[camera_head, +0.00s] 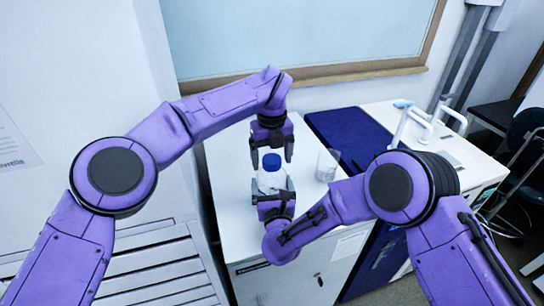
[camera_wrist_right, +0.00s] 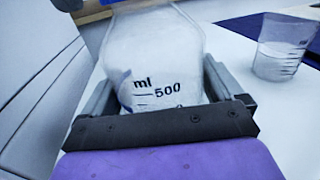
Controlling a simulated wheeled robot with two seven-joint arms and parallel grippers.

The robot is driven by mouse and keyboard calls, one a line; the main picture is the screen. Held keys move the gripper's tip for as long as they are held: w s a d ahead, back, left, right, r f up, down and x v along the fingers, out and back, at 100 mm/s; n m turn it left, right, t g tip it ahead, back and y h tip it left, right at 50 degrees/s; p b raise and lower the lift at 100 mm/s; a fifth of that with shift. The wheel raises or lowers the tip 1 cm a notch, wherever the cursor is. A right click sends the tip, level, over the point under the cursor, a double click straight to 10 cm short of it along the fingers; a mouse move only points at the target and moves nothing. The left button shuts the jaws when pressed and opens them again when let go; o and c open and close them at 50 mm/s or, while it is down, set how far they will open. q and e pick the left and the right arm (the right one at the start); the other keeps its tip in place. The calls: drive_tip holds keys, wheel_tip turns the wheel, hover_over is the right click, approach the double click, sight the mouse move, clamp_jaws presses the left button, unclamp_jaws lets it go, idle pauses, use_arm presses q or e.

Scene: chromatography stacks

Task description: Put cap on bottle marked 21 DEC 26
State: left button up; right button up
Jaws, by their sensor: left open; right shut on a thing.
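A clear bottle (camera_head: 270,181) with a blue cap (camera_head: 271,162) on its top stands upright on the white cabinet top. My right gripper (camera_head: 275,187) is shut on the bottle's body from the front. The bottle (camera_wrist_right: 160,60) also fills the middle of the right wrist view, between the fingers of the right gripper (camera_wrist_right: 160,92); it reads "ml" and "500". No date marking is readable. My left gripper (camera_head: 272,153) is open and points down just above the cap, its fingers on either side at the back. Whether its fingers touch the cap cannot be told.
A clear beaker (camera_head: 326,165) stands right of the bottle; it also shows in the right wrist view (camera_wrist_right: 278,60). A dark blue panel (camera_head: 345,133) lies behind it. White taps (camera_head: 412,120) stand further right. The cabinet top (camera_head: 228,170) is bare left of the bottle.

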use_arm(q)
wheel_tip(320, 180, up, 8)
drive_tip(key=shift+f, duration=0.25)
use_arm(e)
drive_tip(key=o, duration=1.7)
use_arm(q)
drive_tip(key=shift+f, duration=0.1)
drive_tip(key=shift+f, duration=0.15)
use_arm(e)
drive_tip(key=shift+s+f, duration=0.1)
drive_tip(key=shift+s, duration=0.3)
use_arm(q)
wheel_tip(320, 180, down, 3)
drive_tip(key=b, duration=0.3)
use_arm(e)
drive_tip(key=s, duration=0.3)
drive_tip(key=s+d, duration=0.1)
drive_tip(key=s, duration=0.5)
drive_tip(key=shift+s+d, duration=0.15)
drive_tip(key=shift+s, duration=0.15)
use_arm(q)
drive_tip(key=shift+r, duration=0.2)
use_arm(e)
drive_tip(key=shift+r, duration=0.25)
